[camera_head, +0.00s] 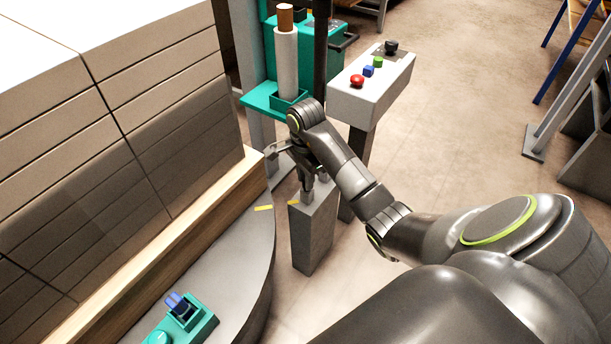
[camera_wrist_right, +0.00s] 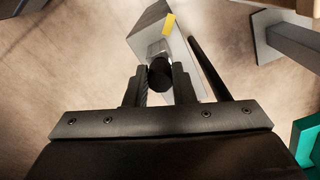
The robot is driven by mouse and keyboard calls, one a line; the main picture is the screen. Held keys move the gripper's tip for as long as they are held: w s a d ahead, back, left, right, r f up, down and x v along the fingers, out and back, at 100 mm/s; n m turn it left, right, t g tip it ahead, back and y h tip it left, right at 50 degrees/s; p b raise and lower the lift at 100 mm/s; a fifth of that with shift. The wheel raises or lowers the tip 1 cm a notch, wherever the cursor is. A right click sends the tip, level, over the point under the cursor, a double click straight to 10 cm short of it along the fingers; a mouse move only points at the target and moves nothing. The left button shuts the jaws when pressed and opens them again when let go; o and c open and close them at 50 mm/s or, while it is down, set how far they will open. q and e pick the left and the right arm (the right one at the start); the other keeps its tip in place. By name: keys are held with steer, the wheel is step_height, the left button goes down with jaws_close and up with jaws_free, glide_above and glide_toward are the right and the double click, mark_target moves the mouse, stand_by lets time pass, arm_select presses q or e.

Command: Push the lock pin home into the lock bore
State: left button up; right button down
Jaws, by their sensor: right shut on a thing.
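The lock pin shows in the right wrist view as a dark round knob (camera_wrist_right: 160,75) with a pale metal collar or shank behind it. My right gripper (camera_head: 306,186) is shut on it; in the wrist view the two fingers (camera_wrist_right: 159,84) stand on either side of the knob. The pin lines up with a grey post (camera_head: 313,235) marked with yellow, also in the wrist view (camera_wrist_right: 183,52). The lock bore is hidden behind the pin and fingers, so I cannot tell how deep the pin sits. My left gripper is out of view.
A round grey turntable (camera_head: 235,270) carries a wooden pallet (camera_head: 190,220) with tall stacks (camera_head: 130,120) at left. A teal fixture (camera_head: 185,328) sits at its front edge. Behind my gripper stand a white roll (camera_head: 286,65) on a teal machine and a button console (camera_head: 368,98). Open floor lies right.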

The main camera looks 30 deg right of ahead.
steer(key=shift+f+b, duration=0.35)
steer(key=shift+f, duration=0.2)
steer(key=c, duration=1.1)
jaws_free()
steer(key=shift+c, duration=0.2)
steer(key=shift+r, duration=0.15)
steer(key=shift+r+p, duration=0.5)
steer(key=shift+r, duration=0.15)
step_height(320, 180, up, 16)
steer(key=p, duration=1.5)
